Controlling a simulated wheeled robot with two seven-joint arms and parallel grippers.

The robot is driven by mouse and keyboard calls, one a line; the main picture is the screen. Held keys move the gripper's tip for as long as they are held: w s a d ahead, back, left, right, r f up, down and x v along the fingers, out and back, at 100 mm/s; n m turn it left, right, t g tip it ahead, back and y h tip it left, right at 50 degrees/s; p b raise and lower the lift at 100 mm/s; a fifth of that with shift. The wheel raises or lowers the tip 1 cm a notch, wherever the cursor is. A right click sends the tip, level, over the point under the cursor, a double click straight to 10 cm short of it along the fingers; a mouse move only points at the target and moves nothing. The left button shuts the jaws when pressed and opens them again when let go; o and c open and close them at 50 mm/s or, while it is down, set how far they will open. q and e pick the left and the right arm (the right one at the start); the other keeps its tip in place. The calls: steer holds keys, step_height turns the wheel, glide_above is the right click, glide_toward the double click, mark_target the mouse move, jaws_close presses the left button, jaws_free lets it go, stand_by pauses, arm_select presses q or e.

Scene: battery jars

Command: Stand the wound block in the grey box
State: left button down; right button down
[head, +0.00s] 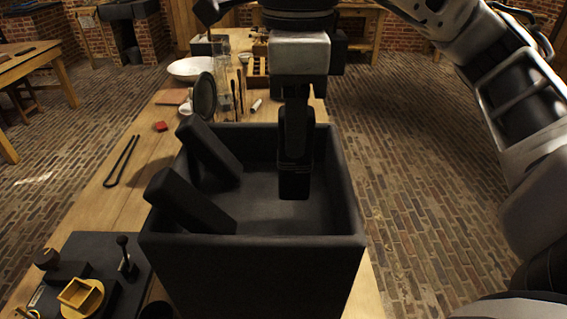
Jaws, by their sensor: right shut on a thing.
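The grey box (252,275), very dark and open at the top, stands on the table in the head view. My right gripper (296,150) points down over the box's right part and is shut on a dark block, which I take as the wound block (294,184). This block hangs upright inside the box outline; whether its lower end touches the floor is unclear. Its winding is too dark to make out. My left gripper is not in view.
Two dark slabs (209,150) (186,200) lean in the box's left side, tops over its left wall. A dark board with a brass piece (80,296) lies front left. Tongs (122,162), a red block (160,126), a white bowl (190,68) and glass jars (221,75) are farther back.

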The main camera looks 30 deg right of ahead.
step_height(320, 180, down, 4)
steer(key=shift+f+b, duration=0.2)
steer(key=shift+b, duration=0.3)
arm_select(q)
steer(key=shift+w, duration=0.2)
arm_select(e)
steer(key=shift+w+f, duration=0.1)
steer(key=shift+f, duration=0.05)
steer(key=shift+f, duration=0.2)
steer(key=c, duration=1.1)
jaws_free()
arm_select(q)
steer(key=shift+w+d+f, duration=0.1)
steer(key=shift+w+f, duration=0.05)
arm_select(e)
steer(key=shift+r, duration=0.1)
